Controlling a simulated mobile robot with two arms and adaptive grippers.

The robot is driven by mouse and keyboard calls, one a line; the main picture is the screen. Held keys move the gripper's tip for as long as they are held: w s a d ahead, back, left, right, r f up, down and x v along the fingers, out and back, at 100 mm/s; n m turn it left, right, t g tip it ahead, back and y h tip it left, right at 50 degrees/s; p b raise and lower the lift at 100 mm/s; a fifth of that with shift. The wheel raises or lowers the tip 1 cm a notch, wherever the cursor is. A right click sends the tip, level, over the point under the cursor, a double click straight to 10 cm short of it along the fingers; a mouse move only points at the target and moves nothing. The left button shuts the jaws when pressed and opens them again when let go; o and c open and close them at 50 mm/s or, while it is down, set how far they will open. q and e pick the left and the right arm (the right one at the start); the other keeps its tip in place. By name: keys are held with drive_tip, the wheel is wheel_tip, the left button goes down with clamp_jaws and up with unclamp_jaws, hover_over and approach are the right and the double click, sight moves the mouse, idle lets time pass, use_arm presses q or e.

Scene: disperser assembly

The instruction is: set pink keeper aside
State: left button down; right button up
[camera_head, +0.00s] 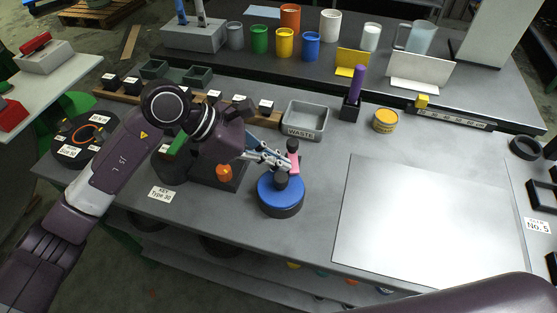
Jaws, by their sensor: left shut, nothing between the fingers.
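The pink keeper (294,162) is a small pink piece with a dark top, at the far edge of a round blue-topped disc (272,199). A black knob (281,179) stands on the disc, just in front of the keeper. My left gripper (280,162) comes in from the left with its fingertips close beside the keeper, shut and empty. I cannot tell whether the fingertips touch the keeper. My right gripper is out of view.
A grey waste tray (306,120) stands behind the disc. A black holder with a purple handle (356,86) and a yellow can (385,120) stand further right. A large pale mat (425,215) on the right is bare. Coloured cups (285,43) line the back shelf.

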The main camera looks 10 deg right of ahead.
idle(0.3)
use_arm(q)
drive_tip(key=v, duration=1.2)
